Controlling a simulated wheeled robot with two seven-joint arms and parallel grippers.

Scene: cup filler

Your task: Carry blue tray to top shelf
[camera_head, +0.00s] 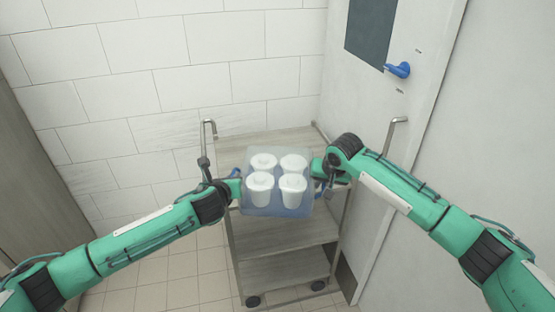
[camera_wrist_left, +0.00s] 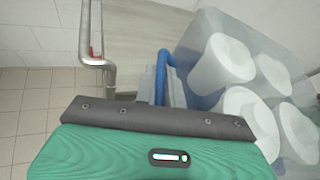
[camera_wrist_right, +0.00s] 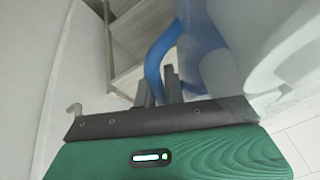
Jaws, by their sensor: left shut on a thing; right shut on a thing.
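The translucent blue tray (camera_head: 275,211) holds several white cups (camera_head: 292,186) with lids, standing upright. It is in front of or over the top shelf (camera_head: 262,143) of a cart; I cannot tell whether it touches the shelf. My left gripper (camera_head: 236,181) is shut on the tray's left blue handle, which shows in the left wrist view (camera_wrist_left: 166,62). My right gripper (camera_head: 319,178) is at the tray's right side, shut on the other blue handle (camera_wrist_right: 155,62). The tray looks about level. Its underside and the shelf's front part are hidden.
The cart has lower shelves (camera_head: 284,270), empty where visible, and metal handle posts (camera_head: 209,128) at its sides. A white door (camera_head: 400,120) with a blue handle (camera_head: 398,69) is close on the right. A tiled wall (camera_head: 160,90) stands behind. Floor is clear at left.

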